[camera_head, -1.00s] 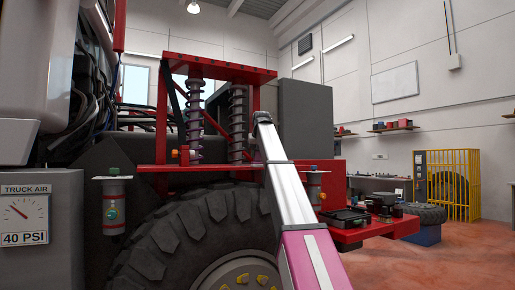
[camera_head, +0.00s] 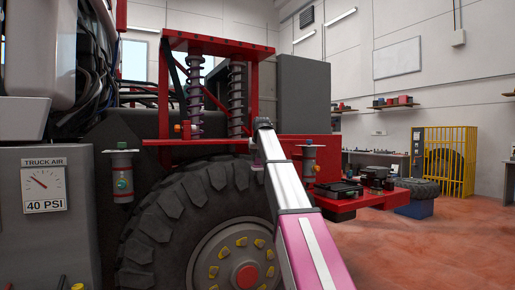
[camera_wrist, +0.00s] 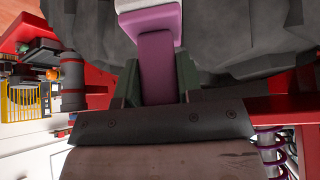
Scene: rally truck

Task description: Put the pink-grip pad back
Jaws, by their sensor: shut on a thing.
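My gripper (camera_wrist: 157,82) shows in the wrist view as two dark green jaws, shut on the pink-purple grip (camera_wrist: 157,55) of the pad.
The truck tyre (camera_head: 165,225) and its hub (camera_head: 245,275) stand close in front. A red shelf (camera_head: 345,205) with dark items juts out on the right. An air gauge cabinet (camera_head: 45,235) stands at left. A yellow cage (camera_head: 449,160) is farther back; the floor at right is open.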

